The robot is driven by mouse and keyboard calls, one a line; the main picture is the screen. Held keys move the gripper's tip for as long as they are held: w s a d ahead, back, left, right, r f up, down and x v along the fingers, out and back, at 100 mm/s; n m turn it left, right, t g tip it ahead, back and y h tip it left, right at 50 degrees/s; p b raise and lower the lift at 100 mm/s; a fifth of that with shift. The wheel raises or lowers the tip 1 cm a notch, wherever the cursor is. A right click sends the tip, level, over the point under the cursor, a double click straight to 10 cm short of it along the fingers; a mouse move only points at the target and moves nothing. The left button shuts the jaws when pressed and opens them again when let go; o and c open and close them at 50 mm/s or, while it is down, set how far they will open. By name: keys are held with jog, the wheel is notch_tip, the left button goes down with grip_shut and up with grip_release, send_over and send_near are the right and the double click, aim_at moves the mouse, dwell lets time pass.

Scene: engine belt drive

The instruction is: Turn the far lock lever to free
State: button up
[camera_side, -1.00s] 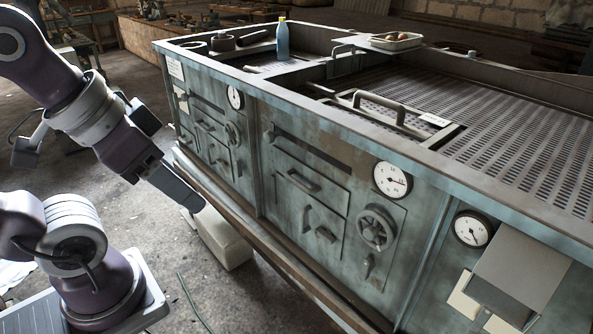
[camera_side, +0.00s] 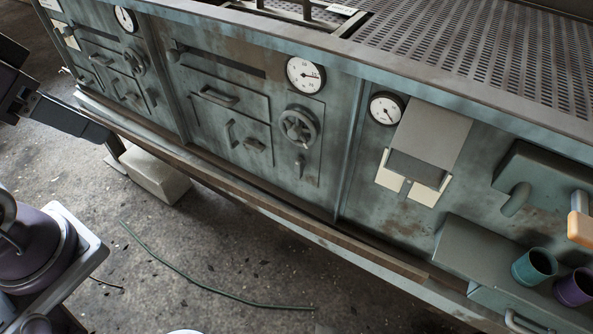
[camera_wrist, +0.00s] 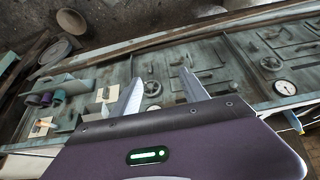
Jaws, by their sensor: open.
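A long teal machine front carries two handwheels with a small lever below each. The far handwheel (camera_side: 135,62) is at the left in the side view, and the small far lever (camera_side: 152,97) sits below it. The nearer handwheel (camera_side: 298,125) has its own lever (camera_side: 299,166). I cannot tell for sure which fitting is the lock lever, or its setting. My gripper (camera_wrist: 162,80) is open and empty, its two fingers spread in the wrist view. In the side view its grey end is at the left, apart from the front. The far handwheel also shows in the wrist view (camera_wrist: 271,63).
A hooded box (camera_side: 432,135) over cream plates juts from the front at right. A green cup (camera_side: 534,266) and a purple cup (camera_side: 575,287) stand on a ledge further right. A pale block (camera_side: 155,175) lies on the floor. A ledge runs along the machine's foot.

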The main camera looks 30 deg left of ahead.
aim_at(297, 165)
jog(key=shift+r, duration=0.35)
jog(key=shift+c, duration=0.7)
notch_tip(297, 165, up, 5)
jog(key=w+d+f+t, duration=0.1)
jog(key=w+d+t, duration=0.35)
jog(key=w, duration=1.05)
jog(key=w+d+t, duration=0.3)
jog(key=w+d, duration=0.2)
jog(key=w, duration=0.9)
notch_tip(297, 165, down, 41)
jog(key=shift+t, duration=0.25)
jog(key=x, duration=0.7)
jog(key=shift+w+f, duration=0.1)
jog(key=shift+w, duration=0.05)
jog(key=shift+w+f, duration=0.15)
jog(key=shift+w, duration=0.15)
grip_shut()
